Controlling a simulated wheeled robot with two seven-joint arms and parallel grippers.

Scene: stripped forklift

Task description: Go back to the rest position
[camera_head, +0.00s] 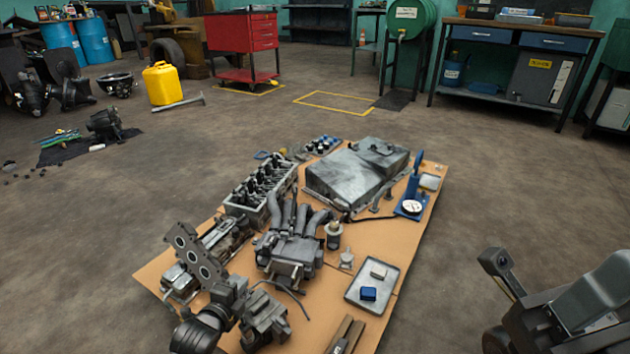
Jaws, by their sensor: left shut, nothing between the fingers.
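My left gripper (268,318) is low in the head view, at the near left end of the brown board (393,252). It is shut and empty, close to the dark engine parts there. I cannot tell whether it touches any of them. My right gripper does not show.
The board bears a cylinder head (262,190), a manifold (290,240), a grey metal cover (355,172), a blue stand (413,190) and a small tray (366,300). Behind stand a yellow can (161,84), a red cabinet (240,33) and a workbench (515,34).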

